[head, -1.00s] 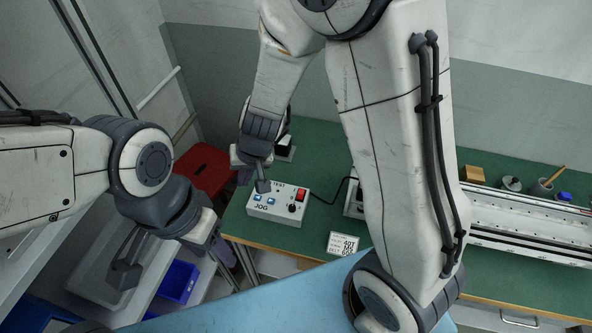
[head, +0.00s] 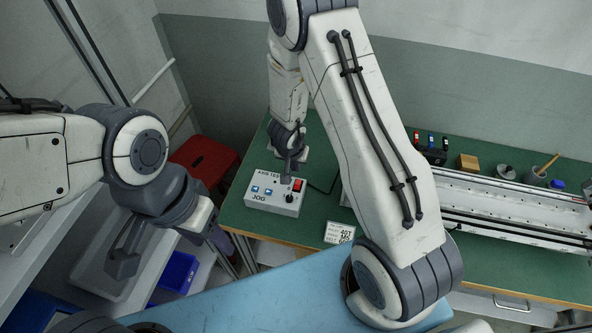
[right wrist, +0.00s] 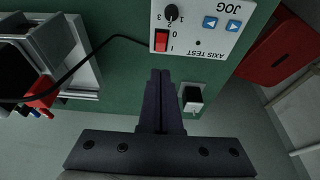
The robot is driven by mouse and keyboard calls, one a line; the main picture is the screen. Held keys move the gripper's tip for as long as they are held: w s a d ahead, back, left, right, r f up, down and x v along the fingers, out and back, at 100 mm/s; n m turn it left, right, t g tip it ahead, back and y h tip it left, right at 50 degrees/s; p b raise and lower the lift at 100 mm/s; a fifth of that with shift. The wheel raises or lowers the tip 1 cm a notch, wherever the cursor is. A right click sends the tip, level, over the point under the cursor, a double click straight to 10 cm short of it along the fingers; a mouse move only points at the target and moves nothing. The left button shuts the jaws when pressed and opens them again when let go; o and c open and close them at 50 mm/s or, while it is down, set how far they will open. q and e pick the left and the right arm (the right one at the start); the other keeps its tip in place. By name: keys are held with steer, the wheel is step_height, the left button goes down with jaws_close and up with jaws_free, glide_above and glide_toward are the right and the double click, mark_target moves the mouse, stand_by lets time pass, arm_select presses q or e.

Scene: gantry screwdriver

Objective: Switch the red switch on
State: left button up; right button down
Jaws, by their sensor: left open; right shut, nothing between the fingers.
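The red switch (head: 299,184) is a small rocker on top of the white control box (head: 262,206), which stands on the green bench. The right wrist view shows the switch (right wrist: 161,40) beside the marks I and 0; I cannot tell which way it is tipped. My right gripper (head: 286,181) is shut and empty, pointing down at the box just left of the switch in the head view. Its closed fingertips (right wrist: 160,73) sit just short of the switch in the right wrist view. My left gripper (head: 170,250) is open and empty, away from the bench.
The box also has blue jog buttons (head: 261,190) and a black knob (head: 290,198). A black cable runs from the box. A long rail unit (head: 510,210) lies on the right of the bench. A red stool (head: 203,158) stands at the left.

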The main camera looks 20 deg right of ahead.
steer(key=b, duration=0.3)
glide_toward(298, 184)
steer(key=x, duration=0.5)
steer(key=shift+w+d, duration=0.3)
steer(key=shift+w, duration=0.1)
steer(key=shift+x, duration=0.8)
steer(key=shift+w+f, duration=0.15)
steer(key=shift+w, duration=0.05)
steer(key=shift+s, duration=0.1)
steer(key=shift+s+a+f+b, duration=0.1)
steer(key=shift+s+a+b, duration=0.2)
steer(key=shift+s+b, duration=0.2)
steer(key=shift+s+a, duration=0.1)
steer(key=shift+s, duration=0.05)
